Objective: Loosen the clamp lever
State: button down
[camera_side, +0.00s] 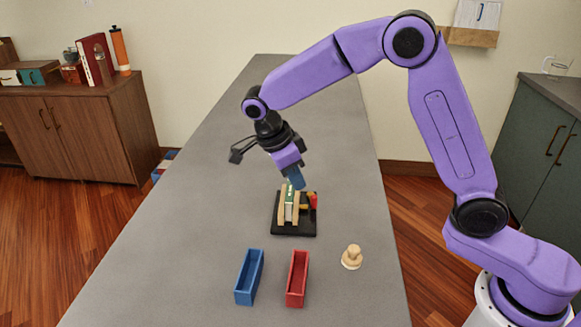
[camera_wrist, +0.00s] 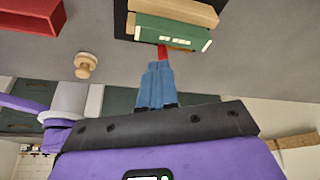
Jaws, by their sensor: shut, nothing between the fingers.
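The clamp stands on a black base (camera_side: 293,227) on the grey table, with pale wooden jaws (camera_side: 281,207) around a green block (camera_side: 290,203). The green block shows in the wrist view (camera_wrist: 172,33) with white marks on it. The red clamp lever (camera_side: 313,201) sticks out on the clamp's right side. In the wrist view, a bit of the red lever (camera_wrist: 163,52) shows just beyond the fingertips. My gripper (camera_side: 298,186), with blue fingers, is shut and empty, just above the clamp near the lever. Whether the fingers touch the lever I cannot tell.
A blue tray (camera_side: 238,285) and a red tray (camera_side: 291,288) stand in front of the clamp. A wooden knob-shaped piece (camera_side: 351,257) stands to the right of them. The table behind and left of the clamp is clear.

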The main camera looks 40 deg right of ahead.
aim_at(313, 203)
jog(key=shift+x, duration=2.25)
jog(key=shift+s+d+n+t, duration=0.35)
jog(key=shift+s+n+t, duration=0.2)
jog(key=shift+n, duration=0.65)
